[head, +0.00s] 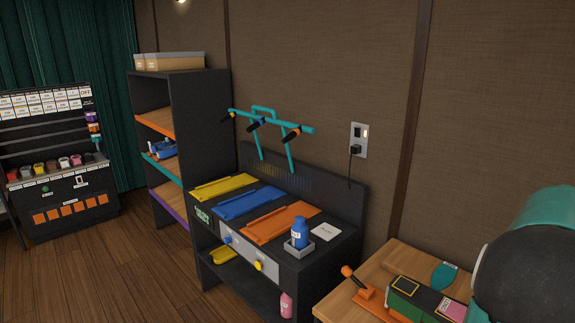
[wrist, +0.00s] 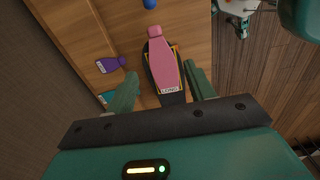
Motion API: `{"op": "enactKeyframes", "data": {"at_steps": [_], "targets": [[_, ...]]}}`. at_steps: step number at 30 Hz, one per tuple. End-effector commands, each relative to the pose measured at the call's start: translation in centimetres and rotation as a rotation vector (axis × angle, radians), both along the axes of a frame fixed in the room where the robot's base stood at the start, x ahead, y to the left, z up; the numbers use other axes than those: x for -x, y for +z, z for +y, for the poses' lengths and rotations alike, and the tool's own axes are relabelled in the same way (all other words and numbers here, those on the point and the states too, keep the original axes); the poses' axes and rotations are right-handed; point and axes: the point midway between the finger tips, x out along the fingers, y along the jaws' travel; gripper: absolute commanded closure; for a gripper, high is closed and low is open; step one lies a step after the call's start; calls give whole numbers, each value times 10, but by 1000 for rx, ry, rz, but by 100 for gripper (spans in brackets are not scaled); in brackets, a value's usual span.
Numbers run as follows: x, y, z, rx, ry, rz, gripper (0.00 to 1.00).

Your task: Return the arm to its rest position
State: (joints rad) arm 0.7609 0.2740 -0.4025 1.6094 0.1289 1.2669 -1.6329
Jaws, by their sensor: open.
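My gripper (wrist: 161,72) shows in the wrist view with its two green fingers spread apart, open. A pink paddle-shaped piece (wrist: 165,68) with a white label at its near end shows in the gap between the fingers. It lies over a dark base with yellow edging, and I see no finger closed on it. I cannot tell how far the fingers are above it. In the head view, part of my teal and black arm (head: 525,255) fills the right edge. My gripper is not visible there.
A wooden table (wrist: 82,27) lies below, with a purple piece (wrist: 109,65) and a teal piece (wrist: 107,97). In the head view, an orange lever (head: 362,290) stands near my arm. A dark bench (head: 343,238) with coloured trays stands beyond. Floor at left is clear.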

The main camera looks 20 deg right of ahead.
Motion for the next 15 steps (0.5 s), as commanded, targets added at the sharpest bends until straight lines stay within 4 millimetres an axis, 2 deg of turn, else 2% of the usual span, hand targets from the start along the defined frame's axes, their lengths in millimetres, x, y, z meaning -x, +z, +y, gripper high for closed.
{"op": "enactKeyframes", "data": {"at_steps": [3,7,11,15], "targets": [[-33,16,51,14,-35,-53,46],[-66,32,124,22,-100,-122,46],[-84,42,199,16,-160,-188,46],[-87,47,278,1,-223,-256,46]]}}
